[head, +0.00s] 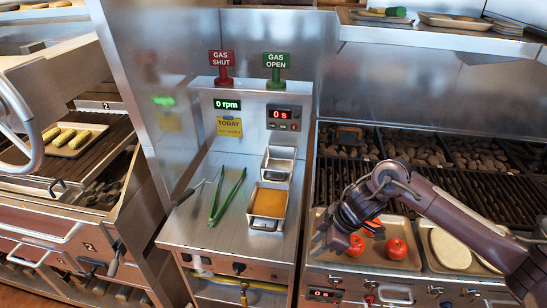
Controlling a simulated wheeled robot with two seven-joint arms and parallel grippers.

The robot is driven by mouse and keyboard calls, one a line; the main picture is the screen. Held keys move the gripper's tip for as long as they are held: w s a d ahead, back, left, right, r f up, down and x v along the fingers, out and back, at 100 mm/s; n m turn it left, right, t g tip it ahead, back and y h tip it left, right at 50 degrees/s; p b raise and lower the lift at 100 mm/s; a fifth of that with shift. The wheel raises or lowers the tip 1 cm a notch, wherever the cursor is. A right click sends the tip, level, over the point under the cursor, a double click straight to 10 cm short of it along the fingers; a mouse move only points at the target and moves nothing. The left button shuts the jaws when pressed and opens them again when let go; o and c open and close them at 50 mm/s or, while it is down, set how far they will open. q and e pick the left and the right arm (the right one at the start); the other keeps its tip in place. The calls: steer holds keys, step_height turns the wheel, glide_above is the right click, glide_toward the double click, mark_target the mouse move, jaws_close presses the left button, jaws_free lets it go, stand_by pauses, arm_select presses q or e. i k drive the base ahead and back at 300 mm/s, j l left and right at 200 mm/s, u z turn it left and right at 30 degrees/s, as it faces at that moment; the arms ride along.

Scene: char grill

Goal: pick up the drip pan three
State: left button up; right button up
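No label in view marks a drip pan three, so I cannot tell which thing it is. A small metal pan with orange-brown contents (268,203) sits on the steel counter. A second small metal pan (278,165) stands just behind it and looks empty. My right gripper (322,243) hangs over the left end of a tray with tomatoes (396,249), to the right of the filled pan and apart from it. My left gripper is not in view.
Green tongs (228,196) and a thin dark-handled tool (197,190) lie left of the pans on the counter (200,232). A grill with dark grates (455,190) is on the right. A tray of corn (72,140) sits on the left grill.

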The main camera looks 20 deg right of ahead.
mark_target(277, 165)
steer(key=i, duration=1.1)
